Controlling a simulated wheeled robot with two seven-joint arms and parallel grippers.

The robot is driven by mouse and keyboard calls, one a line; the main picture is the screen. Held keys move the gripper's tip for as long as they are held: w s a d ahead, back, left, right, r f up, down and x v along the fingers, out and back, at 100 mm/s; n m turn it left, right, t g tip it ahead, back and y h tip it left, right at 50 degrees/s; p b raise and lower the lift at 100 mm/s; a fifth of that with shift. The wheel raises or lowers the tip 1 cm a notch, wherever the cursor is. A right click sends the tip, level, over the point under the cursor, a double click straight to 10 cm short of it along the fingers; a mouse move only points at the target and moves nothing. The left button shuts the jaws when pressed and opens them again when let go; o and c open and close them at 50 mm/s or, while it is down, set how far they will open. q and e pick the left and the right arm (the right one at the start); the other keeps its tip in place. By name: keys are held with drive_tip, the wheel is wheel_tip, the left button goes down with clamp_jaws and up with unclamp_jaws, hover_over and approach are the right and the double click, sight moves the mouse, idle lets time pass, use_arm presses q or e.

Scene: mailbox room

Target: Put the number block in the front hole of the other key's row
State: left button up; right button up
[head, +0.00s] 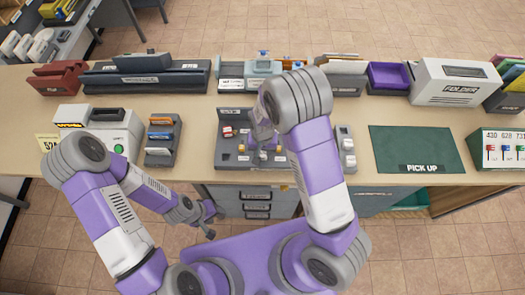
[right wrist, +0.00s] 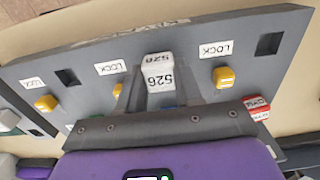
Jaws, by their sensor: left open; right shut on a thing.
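The white number block (right wrist: 157,75), marked 526, is between the fingertips of my right gripper (right wrist: 158,88), which is shut on it. In the right wrist view it is over the grey board (right wrist: 190,37), between two LOCK labels; I cannot tell if it touches the board. Yellow pieces (right wrist: 223,77) stand near the labels, one at left (right wrist: 46,103) and one partly behind a finger. Square dark holes show at the left (right wrist: 67,78) and right (right wrist: 268,44). A red lettered block (right wrist: 257,104) sits at the right. My left gripper (head: 207,219) is open and empty before the counter.
White blocks (head: 347,152) lie at the board's right end. A key rack (head: 162,138) and a white machine (head: 118,125) stand left of the board. A green PICK UP mat (head: 418,143) lies to the right. Trays and boxes line the back.

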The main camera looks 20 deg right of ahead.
drive_tip(key=shift+f, duration=0.3)
drive_tip(key=o, duration=1.1)
drive_tip(key=shift+r, duration=0.15)
wheel_tip(320, 180, up, 7)
drive_tip(key=p, duration=0.5)
